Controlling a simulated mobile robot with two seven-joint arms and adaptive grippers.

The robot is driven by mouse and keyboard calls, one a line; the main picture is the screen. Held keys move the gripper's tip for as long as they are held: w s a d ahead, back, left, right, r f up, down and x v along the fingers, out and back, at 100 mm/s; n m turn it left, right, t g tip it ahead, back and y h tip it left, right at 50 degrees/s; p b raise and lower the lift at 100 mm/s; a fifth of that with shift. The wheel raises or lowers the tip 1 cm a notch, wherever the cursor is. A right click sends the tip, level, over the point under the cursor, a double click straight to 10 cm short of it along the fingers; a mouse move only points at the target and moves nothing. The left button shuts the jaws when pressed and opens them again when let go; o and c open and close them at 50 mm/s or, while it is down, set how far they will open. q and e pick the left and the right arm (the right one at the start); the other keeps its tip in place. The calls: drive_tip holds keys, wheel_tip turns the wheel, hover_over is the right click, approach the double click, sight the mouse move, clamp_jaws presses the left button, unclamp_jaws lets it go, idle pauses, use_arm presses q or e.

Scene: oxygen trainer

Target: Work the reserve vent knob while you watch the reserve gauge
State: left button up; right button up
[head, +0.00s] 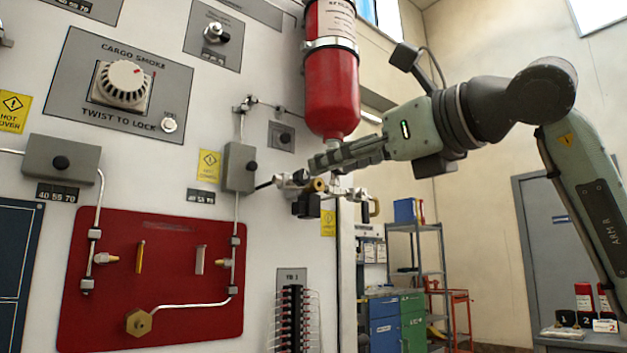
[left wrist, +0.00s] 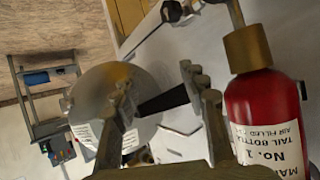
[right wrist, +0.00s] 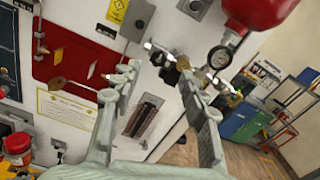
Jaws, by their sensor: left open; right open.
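A red bottle (head: 331,85) hangs on the wall, with a pipe and valve assembly (head: 298,181) below it. A brass knob (head: 318,185) and a dark block (head: 306,206) sit on this assembly. In the right wrist view a round dial gauge (right wrist: 219,57) faces me under the bottle. I cannot read its needle or tell which knob is the reserve vent. My right gripper (head: 316,162) is open beside the assembly; its fingers also show in the right wrist view (right wrist: 157,78). My left gripper (left wrist: 160,90) is open, seen only in its wrist view, with a silver disc (left wrist: 92,88) beyond it.
A red panel (head: 190,270) with thin pipes is on the wall at left. Above it is a cargo smoke knob (head: 122,84). A labelled red bottle (left wrist: 262,110) stands close to the left gripper. A shelf (head: 428,250) and cabinets (head: 384,320) stand farther back.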

sight(305, 176)
drive_tip(key=x, duration=0.6)
drive_tip(key=shift+w+a+f+p, duration=0.1)
drive_tip(key=shift+w+a+p, duration=0.15)
drive_tip(key=shift+a+p, duration=0.1)
use_arm(q)
drive_tip(key=s+a+f+g, duration=0.1)
drive_tip(key=s+a+f+g+y, duration=0.1)
drive_tip(key=f, duration=0.1)
drive_tip(key=shift+a, duration=0.4)
use_arm(e)
drive_tip(key=shift+d, duration=0.1)
clamp_jaws()
